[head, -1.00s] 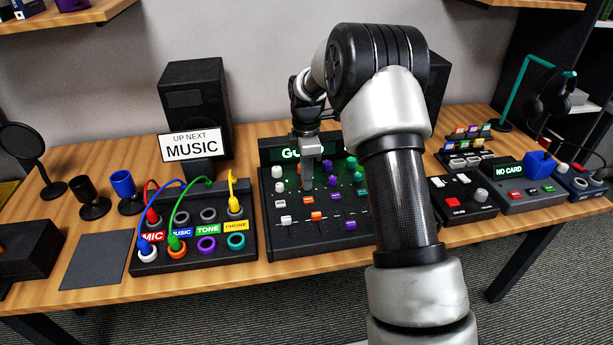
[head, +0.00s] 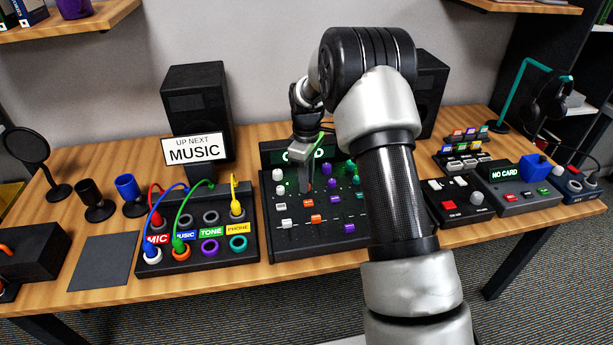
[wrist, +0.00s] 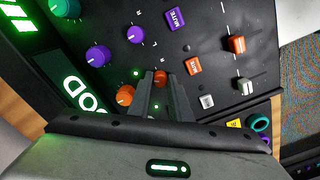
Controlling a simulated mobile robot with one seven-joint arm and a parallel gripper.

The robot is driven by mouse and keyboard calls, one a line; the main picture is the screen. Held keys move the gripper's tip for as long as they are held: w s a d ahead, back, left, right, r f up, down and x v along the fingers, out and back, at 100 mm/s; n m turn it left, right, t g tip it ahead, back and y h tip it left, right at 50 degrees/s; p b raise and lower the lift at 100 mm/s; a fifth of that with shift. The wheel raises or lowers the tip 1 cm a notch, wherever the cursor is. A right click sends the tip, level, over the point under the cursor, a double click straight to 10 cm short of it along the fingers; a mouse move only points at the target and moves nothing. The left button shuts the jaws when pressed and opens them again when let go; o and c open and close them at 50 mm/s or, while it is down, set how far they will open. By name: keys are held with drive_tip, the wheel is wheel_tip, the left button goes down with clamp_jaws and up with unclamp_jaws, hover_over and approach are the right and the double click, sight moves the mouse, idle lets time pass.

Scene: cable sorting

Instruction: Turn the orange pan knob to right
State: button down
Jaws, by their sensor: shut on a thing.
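The orange pan knob (wrist: 160,78) is the second orange knob in its column on the black mixer (wrist: 215,25). My gripper (wrist: 159,77) has a finger on each side of it and is shut on it. The fingers hide part of the knob, so its pointer direction is unclear. Another orange knob (wrist: 126,95) sits beside the fingers, on the display side. In the head view, my gripper (head: 305,189) reaches down to the upper left part of the mixer (head: 285,245). My arm covers the mixer's right part.
Purple knobs (wrist: 97,56) and an orange mute button (wrist: 194,67) are close to the fingers. A lit green display (wrist: 85,92) is partly hidden. A patch box (head: 195,262) with several cables stands left of the mixer, and a black panel (head: 460,203) stands to its right.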

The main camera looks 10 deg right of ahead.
drive_tip(key=m+p, duration=0.1)
drive_tip(key=m, duration=0.4)
drive_tip(key=shift+r+m, duration=0.1)
drive_tip(key=shift+m, duration=0.2)
drive_tip(key=m+p, duration=0.1)
drive_tip(key=m, duration=0.4)
drive_tip(key=shift+m, duration=0.3)
drive_tip(key=c, duration=1.6)
unclamp_jaws()
drive_tip(key=shift+r+p, duration=1.35)
drive_tip(key=shift+r, duration=7.3)
